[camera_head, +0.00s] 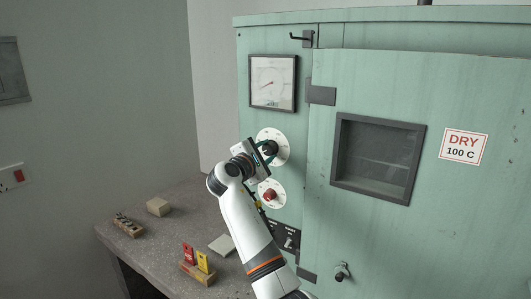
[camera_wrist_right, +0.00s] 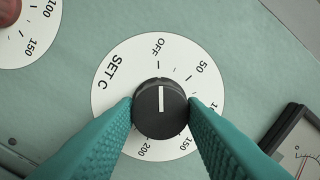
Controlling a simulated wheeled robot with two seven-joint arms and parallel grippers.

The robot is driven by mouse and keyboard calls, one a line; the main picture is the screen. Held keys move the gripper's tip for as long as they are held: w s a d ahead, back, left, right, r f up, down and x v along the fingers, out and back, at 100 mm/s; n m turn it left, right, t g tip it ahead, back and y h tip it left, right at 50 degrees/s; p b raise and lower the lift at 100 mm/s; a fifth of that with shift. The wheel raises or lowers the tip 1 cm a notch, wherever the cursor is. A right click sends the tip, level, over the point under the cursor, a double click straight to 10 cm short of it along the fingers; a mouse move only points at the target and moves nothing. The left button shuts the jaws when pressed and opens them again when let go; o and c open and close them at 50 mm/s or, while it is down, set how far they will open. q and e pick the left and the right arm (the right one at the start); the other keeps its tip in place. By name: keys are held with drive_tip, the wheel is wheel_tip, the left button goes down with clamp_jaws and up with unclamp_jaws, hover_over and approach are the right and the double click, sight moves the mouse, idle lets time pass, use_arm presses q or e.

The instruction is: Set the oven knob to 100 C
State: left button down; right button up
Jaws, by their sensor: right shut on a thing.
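The oven's black set knob (camera_wrist_right: 160,121) sits at the centre of a white dial (camera_wrist_right: 108,90) marked SET C, with OFF, 50, 150 and 200 readable. Its white line points up in the right wrist view, at about the OFF mark. The 100 mark is not readable there, where a finger covers part of the dial's right side. My right gripper (camera_wrist_right: 160,104) is shut on the knob, one teal finger on each side. In the head view this dial (camera_head: 283,143) is the upper one on the green oven (camera_head: 333,234), partly hidden by my right gripper (camera_head: 266,151). My left gripper is not in view.
A second dial with a red knob (camera_head: 269,195) is just below. A gauge (camera_head: 273,83) is above. A sign (camera_head: 464,146) reads DRY 100 C. Switches (camera_head: 288,236) sit low on the panel. The bench (camera_head: 150,246) holds small blocks and red and yellow tags (camera_head: 203,262).

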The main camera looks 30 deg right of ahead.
drive_tip(key=shift+f+m+b, duration=0.25)
drive_tip(key=shift+m+b, duration=0.65)
drive_tip(key=shift+b, duration=0.25)
drive_tip(key=m+h+b, duration=0.1)
drive_tip(key=m+b, duration=0.7)
drive_tip(key=shift+f, duration=0.2)
drive_tip(key=m+b, duration=0.3)
drive_tip(key=m, duration=0.2)
drive_tip(key=shift+w+g+h+b, duration=0.1)
drive_tip(key=shift+g+h+b, duration=0.2)
drive_tip(key=shift+b, duration=0.05)
drive_tip(key=m+b, duration=0.1)
drive_tip(key=m, duration=0.2)
drive_tip(key=shift+w+m+g+b, duration=0.1)
drive_tip(key=shift+m+g+b, duration=0.35)
drive_tip(key=shift+m, duration=1.25)
drive_tip(key=o, duration=1)
drive_tip(key=shift+r, duration=0.15)
drive_tip(key=shift+a, duration=0.1)
drive_tip(key=shift+a+b, duration=0.1)
drive_tip(key=shift+b, duration=0.2)
